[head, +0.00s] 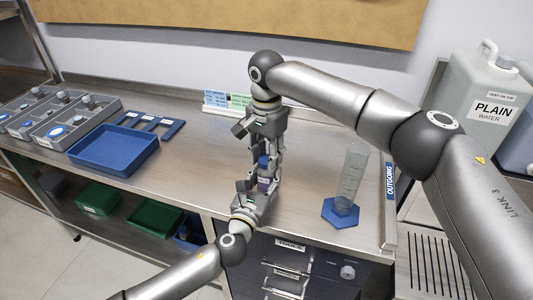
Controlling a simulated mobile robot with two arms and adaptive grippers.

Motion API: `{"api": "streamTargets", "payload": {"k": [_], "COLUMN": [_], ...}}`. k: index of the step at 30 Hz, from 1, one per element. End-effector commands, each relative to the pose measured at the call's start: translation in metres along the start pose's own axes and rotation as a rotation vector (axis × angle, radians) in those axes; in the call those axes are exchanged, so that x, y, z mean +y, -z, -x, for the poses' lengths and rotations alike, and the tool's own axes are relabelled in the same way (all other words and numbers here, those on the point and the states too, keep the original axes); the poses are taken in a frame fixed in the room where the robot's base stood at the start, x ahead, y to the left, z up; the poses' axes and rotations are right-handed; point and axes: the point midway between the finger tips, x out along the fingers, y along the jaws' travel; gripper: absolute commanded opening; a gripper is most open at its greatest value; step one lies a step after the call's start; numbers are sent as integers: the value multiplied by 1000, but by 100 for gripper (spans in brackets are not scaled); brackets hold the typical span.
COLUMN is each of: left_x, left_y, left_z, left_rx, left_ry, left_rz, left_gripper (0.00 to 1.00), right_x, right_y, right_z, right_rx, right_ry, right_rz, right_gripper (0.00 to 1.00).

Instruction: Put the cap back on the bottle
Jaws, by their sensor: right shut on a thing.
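My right gripper (265,154) reaches down over the bench at the middle and is shut on the small dark blue cap (263,161). The small bottle (265,180), with a purple and pale body, is upright just below the cap. I cannot tell whether the cap touches the bottle's neck. My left gripper (257,186) comes from the lower left, with its fingers around or beside the bottle. Whether it grips the bottle is unclear. The fingers hide part of the bottle and its base.
A blue tray (105,171) and grey compartment bins (85,118) stand on the left. A clear cylinder (350,178) on a blue hexagonal base (340,221) stands close on the right. A water container (478,95) is far right. Bench is clear between tray and grippers.

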Motion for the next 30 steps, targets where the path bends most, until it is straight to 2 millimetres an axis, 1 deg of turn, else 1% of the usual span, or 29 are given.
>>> {"api": "streamTargets", "payload": {"k": [2, 5, 21, 24, 27, 30], "left_x": [0, 0, 0, 0, 0, 0], "left_y": [1, 1, 1, 1, 1, 1], "left_z": [0, 0, 0, 0, 0, 0], "left_rx": [1, 1, 2, 2, 2, 2], "left_ry": [0, 0, 0, 0, 0, 1], "left_rz": [-1, -1, -1, -1, -1, -1], "left_gripper": [0, 0, 0, 0, 0, 0], "right_x": [0, 0, -1, -1, 0, 0], "right_y": [-1, -1, -1, -1, 0, 0], "right_z": [-1, -1, -1, -1, -1, -1], "right_rx": [-2, -3, -5, -4, -3, -2], "right_ry": [1, 0, -3, -3, -3, -2], "right_rz": [-52, -188, -1157, -1306, -1407, -1456], "right_gripper": [25, 25, 25, 25, 25, 25]}}
